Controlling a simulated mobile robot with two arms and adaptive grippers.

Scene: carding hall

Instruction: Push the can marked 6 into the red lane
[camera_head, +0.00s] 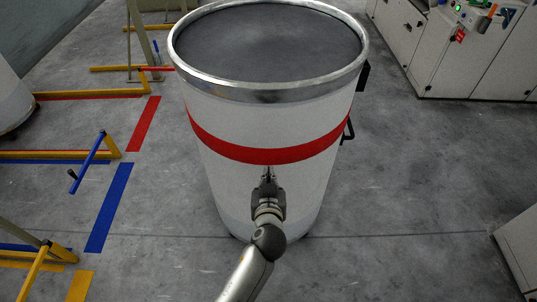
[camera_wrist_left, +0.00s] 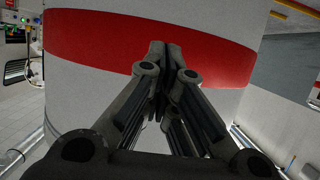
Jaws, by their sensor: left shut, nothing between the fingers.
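A large white can (camera_head: 262,110) with a metal rim, a dark top and a red band stands upright in front of me. No number shows on it. It also fills much of the left wrist view (camera_wrist_left: 215,15). My left gripper (camera_head: 268,172) is shut and empty, pointing at the can's near wall just below the red band. Its fingertips (camera_wrist_left: 160,45) are at or very near the wall; I cannot tell whether they touch. A red floor strip (camera_head: 143,124) marks a lane to the left of the can. My right gripper is out of view.
Yellow rails (camera_head: 80,155) with a blue bar (camera_head: 88,160) divide the lanes at left. Blue (camera_head: 109,208) and yellow (camera_head: 80,286) floor strips lie nearer. Another white can (camera_head: 12,98) stands at the left edge. Cabinets (camera_head: 465,60) stand at right; floor between is clear.

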